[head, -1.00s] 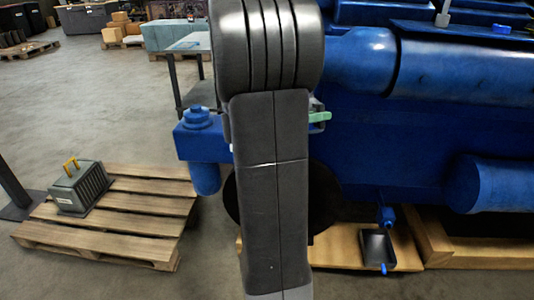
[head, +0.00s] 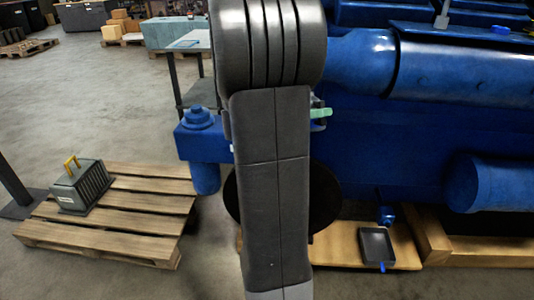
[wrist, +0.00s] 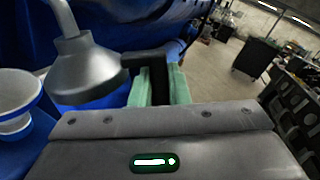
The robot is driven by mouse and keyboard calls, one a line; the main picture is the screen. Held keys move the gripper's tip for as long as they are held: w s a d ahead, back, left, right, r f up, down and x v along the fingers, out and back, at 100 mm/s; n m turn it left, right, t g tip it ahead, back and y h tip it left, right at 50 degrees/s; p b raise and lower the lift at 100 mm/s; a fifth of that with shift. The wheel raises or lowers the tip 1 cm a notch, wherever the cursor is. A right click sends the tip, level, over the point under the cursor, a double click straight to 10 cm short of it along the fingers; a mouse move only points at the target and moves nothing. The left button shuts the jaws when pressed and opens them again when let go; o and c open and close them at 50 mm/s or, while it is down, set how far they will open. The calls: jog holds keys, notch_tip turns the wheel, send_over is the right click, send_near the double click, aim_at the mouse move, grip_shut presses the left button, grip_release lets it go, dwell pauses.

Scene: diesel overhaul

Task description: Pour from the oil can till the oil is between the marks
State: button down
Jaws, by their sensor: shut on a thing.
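In the wrist view, the grey metal oil can (wrist: 88,72) has a cone-shaped top and a thin spout leading up out of the frame. My gripper (wrist: 158,85) has green-padded fingers shut on the can's black handle (wrist: 145,60). A white flared funnel or cup (wrist: 15,98) stands left of the can, apart from it, by blue metal. In the head view, my arm hides the can, and only a green finger pad of my gripper (head: 321,113) shows beside the arm. I see no oil stream, oil level or marks.
The large blue engine (head: 420,150) fills the right of the head view. A small black tray (head: 377,246) lies on a wooden board below it. At left, a grey case with a yellow handle (head: 80,186) sits on a pallet (head: 110,238). Open floor lies behind.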

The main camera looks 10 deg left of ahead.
aim_at(319, 102)
jog(key=shift+s+r+n+p, duration=0.1)
jog(key=shift+r+n+p, duration=0.3)
jog(key=shift+r+p, duration=0.3)
jog(key=shift+r, duration=0.1)
jog(key=shift+r+n+p, duration=0.4)
jog(key=shift+r+p, duration=0.2)
jog(key=shift+r, duration=0.1)
dwell(0.4)
jog(key=shift+r+n+b, duration=0.4)
jog(key=shift+r+n, duration=0.1)
jog(key=shift+n, duration=0.3)
dwell(1.3)
jog(key=shift+w+r+n, duration=0.2)
jog(key=shift+r+n, duration=0.15)
jog(key=shift+n, duration=0.15)
dwell(1.2)
jog(key=shift+r, duration=0.1)
jog(key=shift+w+a+r+n, duration=0.1)
jog(key=shift+w+r+n, duration=0.1)
jog(key=shift+n, duration=0.2)
dwell(0.7)
